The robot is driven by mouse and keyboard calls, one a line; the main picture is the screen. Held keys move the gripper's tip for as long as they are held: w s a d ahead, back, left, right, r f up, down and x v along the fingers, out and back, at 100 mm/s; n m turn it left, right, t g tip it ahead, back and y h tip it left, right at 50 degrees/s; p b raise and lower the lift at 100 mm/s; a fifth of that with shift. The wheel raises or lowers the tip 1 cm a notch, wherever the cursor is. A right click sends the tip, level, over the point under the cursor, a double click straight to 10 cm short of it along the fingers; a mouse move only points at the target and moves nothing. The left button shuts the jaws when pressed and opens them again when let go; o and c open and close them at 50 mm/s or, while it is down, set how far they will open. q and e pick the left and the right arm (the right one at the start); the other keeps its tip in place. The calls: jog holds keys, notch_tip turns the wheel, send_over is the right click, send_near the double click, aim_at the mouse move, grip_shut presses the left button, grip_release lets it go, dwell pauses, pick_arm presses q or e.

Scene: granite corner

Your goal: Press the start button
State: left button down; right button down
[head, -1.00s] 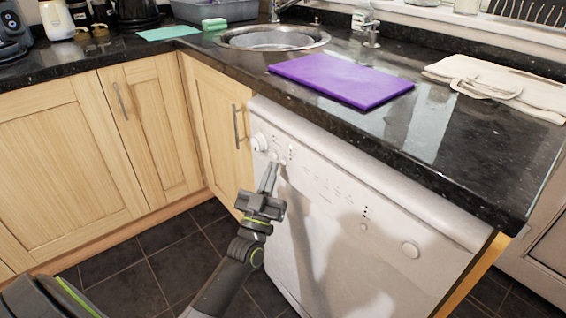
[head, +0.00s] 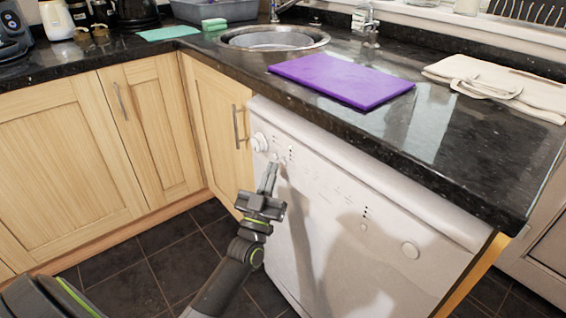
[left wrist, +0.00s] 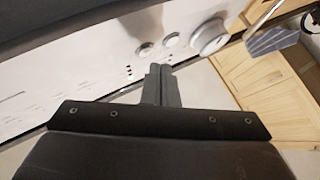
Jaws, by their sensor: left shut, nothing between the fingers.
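The white appliance front (head: 340,215) stands under the counter, with a control panel along its top. A large dial (head: 259,141) is at the panel's left end, with small round buttons (head: 275,157) beside it. I cannot read which is the start button. My left gripper (head: 269,172) is shut and empty, its fingertips close to the small buttons. In the left wrist view, the fingertips (left wrist: 160,69) point just below two small buttons (left wrist: 146,50), with the dial (left wrist: 209,37) to the right. Contact cannot be told.
The dark granite counter (head: 455,150) overhangs the panel. It holds a purple board (head: 340,80), a folded cloth (head: 495,85) and a sink (head: 275,38). Wooden cupboards (head: 60,165) with bar handles stand left of the appliance. The tiled floor (head: 130,270) is clear.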

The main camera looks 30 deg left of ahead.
pick_arm(q)
jog(key=shift+w, duration=0.15)
dwell(0.6)
jog(key=shift+w+d, duration=0.2)
jog(key=shift+w, duration=0.05)
